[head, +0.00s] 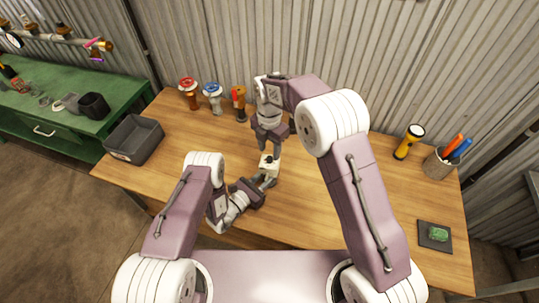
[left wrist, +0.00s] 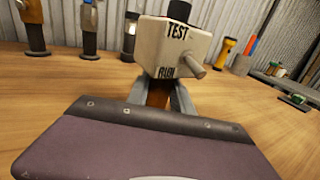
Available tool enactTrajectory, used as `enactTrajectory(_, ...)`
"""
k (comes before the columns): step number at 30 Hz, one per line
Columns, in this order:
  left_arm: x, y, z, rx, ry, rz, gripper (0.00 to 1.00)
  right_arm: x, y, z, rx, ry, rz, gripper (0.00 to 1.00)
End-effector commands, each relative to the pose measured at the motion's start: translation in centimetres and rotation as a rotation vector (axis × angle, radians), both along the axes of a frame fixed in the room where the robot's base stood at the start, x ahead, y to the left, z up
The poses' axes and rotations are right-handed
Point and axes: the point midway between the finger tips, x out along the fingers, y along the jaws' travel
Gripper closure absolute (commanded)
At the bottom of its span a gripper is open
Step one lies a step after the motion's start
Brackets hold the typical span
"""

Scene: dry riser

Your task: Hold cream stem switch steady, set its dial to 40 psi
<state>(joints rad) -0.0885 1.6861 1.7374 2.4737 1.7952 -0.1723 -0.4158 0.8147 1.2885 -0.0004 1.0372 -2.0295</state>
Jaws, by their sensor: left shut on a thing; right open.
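The cream stem switch (head: 268,165) stands upright on the wooden table. In the left wrist view the cream switch (left wrist: 185,47) shows the words TEST and RUN, a stubby lever on its right side and a black dial (left wrist: 179,10) on top, cut by the frame edge. My left gripper (head: 266,180) is shut on its brown stem, just below the cream body; its fingers (left wrist: 170,100) flank the stem in the wrist view. My right gripper (head: 271,147) is open and points down just above the switch. The dial's setting cannot be read.
Red, blue and orange-handled valves (head: 213,97) stand along the back edge. A grey bin (head: 134,139) is at the left. A yellow flashlight (head: 408,142), a pen cup (head: 438,164) and a dark pad with a green item (head: 434,237) are at the right. The table right of centre is clear.

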Motion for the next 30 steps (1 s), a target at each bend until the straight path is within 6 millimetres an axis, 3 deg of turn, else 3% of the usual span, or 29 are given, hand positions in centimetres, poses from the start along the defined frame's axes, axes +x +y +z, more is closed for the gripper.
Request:
enactTrajectory(6,0.0,0.0,0.0,0.001,0.001,0.002,1.00,0.0,0.0,-3.0,0.001,0.001,-0.001,0.56)
enactTrajectory(15,0.0,0.1,0.0,0.001,0.001,0.002,1.00,0.0,0.0,-3.5,0.001,0.000,-0.001,0.56)
enactTrajectory(16,0.0,0.1,0.0,0.001,0.001,0.002,1.00,0.0,0.0,-3.5,0.001,0.000,-0.001,0.59)
enactTrajectory(20,0.0,0.1,0.0,0.001,0.001,0.002,1.00,0.0,0.0,-3.5,0.001,0.000,-0.001,0.95)
enactTrajectory(21,0.0,0.1,0.0,0.001,0.001,0.002,1.00,0.0,0.0,-3.5,0.001,0.000,-0.001,1.00)
enactTrajectory(30,0.0,0.1,0.0,0.001,0.001,0.002,1.00,0.0,0.0,-3.4,0.001,0.001,-0.027,1.00)
